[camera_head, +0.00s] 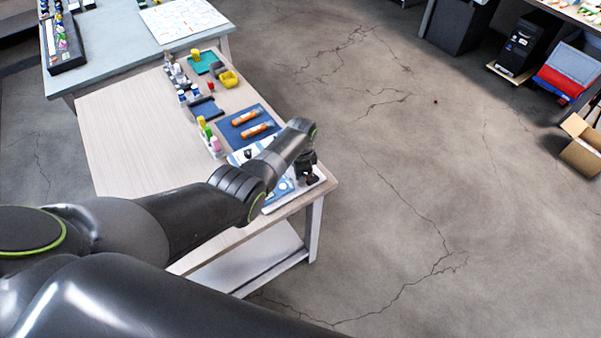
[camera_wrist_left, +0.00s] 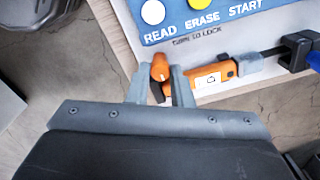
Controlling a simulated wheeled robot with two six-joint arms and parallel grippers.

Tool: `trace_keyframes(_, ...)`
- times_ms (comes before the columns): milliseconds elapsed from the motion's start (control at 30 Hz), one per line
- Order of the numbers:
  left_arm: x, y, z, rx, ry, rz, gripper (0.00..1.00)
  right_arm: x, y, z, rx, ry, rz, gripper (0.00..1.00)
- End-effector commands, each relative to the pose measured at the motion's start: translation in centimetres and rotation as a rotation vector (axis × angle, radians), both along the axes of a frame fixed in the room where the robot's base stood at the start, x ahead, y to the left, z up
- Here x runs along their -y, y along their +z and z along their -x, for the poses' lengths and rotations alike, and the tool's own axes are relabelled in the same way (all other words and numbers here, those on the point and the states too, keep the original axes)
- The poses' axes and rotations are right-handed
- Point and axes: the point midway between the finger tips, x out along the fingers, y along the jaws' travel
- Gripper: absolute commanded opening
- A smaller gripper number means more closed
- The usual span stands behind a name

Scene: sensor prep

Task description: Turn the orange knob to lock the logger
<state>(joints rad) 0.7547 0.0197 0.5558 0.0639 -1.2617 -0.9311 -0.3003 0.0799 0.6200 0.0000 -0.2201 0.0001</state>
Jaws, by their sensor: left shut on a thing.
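The orange knob (camera_wrist_left: 160,67) sits between the two fingers of my left gripper (camera_wrist_left: 160,82) in the left wrist view, and the gripper is shut on it. Just right of the fingers lies the orange logger (camera_wrist_left: 216,76) with a white label, its right end at a grey block. Above is a blue panel (camera_wrist_left: 205,22) marked READ, ERASE and START, with "TURN TO LOCK" printed beneath it. In the head view my left gripper (camera_head: 306,172) is over the near right corner of the table; the knob cannot be made out there. My right gripper is not in view.
The wooden table (camera_head: 130,135) carries a blue mat (camera_head: 240,117) with two orange devices, small bottles, a green tray (camera_head: 204,62) and a yellow bin (camera_head: 228,79). The table's left part is bare. Open concrete floor lies to its right.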

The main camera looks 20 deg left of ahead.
Motion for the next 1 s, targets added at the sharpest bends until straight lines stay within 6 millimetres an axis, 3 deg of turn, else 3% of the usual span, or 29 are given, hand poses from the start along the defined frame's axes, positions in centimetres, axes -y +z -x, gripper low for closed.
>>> trace_keyframes(700,0.04,0.11,-0.13,0.004,-0.079,0.001,0.0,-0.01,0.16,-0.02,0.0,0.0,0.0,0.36)
trace_keyframes(733,0.05,0.11,-0.12,0.004,-0.079,0.001,0.21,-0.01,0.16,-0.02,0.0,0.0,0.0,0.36)
trace_keyframes(900,0.04,0.08,-0.09,0.003,-0.078,0.001,0.41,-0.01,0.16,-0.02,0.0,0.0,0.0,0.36)
trace_keyframes(1000,0.03,0.05,-0.06,0.002,-0.078,0.001,0.41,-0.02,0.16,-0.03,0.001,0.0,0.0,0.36)
